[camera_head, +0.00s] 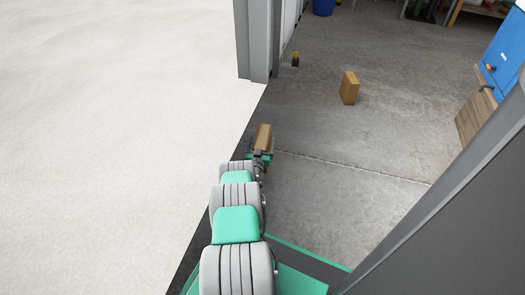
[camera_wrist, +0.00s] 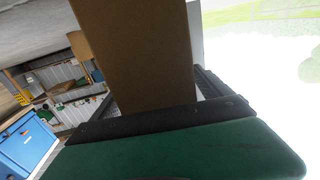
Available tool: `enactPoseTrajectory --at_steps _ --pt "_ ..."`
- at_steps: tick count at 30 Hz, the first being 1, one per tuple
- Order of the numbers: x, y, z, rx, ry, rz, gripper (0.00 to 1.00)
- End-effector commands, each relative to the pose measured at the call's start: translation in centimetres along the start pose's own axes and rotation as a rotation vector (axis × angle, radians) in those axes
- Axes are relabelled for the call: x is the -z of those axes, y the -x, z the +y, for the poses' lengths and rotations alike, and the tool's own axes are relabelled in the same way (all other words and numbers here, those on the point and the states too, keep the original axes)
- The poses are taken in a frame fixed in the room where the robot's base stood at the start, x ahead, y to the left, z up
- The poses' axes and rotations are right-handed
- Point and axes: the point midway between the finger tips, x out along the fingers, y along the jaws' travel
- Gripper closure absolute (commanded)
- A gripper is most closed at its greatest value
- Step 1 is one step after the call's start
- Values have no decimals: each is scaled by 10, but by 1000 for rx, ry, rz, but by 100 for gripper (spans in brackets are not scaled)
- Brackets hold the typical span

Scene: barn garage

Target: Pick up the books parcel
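A brown box-shaped parcel (camera_head: 263,137) is at the end of my outstretched arm, and it fills the upper middle of the wrist view (camera_wrist: 135,50). My gripper (camera_head: 260,154) has its dark fingers on both sides of this parcel, closed against it, also in the wrist view (camera_wrist: 160,100). A second brown parcel (camera_head: 349,88) stands upright on the concrete floor, farther off to the right. No label is readable on either, so I cannot tell which one holds books.
A grey door post (camera_head: 258,40) stands ahead on the left. A small black and yellow object (camera_head: 295,59) is on the floor near it. Open concrete floor lies between.

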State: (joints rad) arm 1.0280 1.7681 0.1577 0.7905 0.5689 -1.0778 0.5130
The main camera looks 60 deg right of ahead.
Motion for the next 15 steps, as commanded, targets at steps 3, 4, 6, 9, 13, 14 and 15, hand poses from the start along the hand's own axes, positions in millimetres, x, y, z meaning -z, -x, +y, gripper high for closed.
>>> enactPoseTrajectory --at_steps 3,4,6,9,13,14,15 --pt "0 0 0 0 0 0 22" --pt "0 0 0 0 0 0 25" --pt "0 0 0 0 0 0 31" --pt "0 0 0 0 0 0 39" --pt "0 0 0 0 0 0 49" --pt "0 0 0 0 0 0 52" --pt "0 0 0 0 0 0 55"
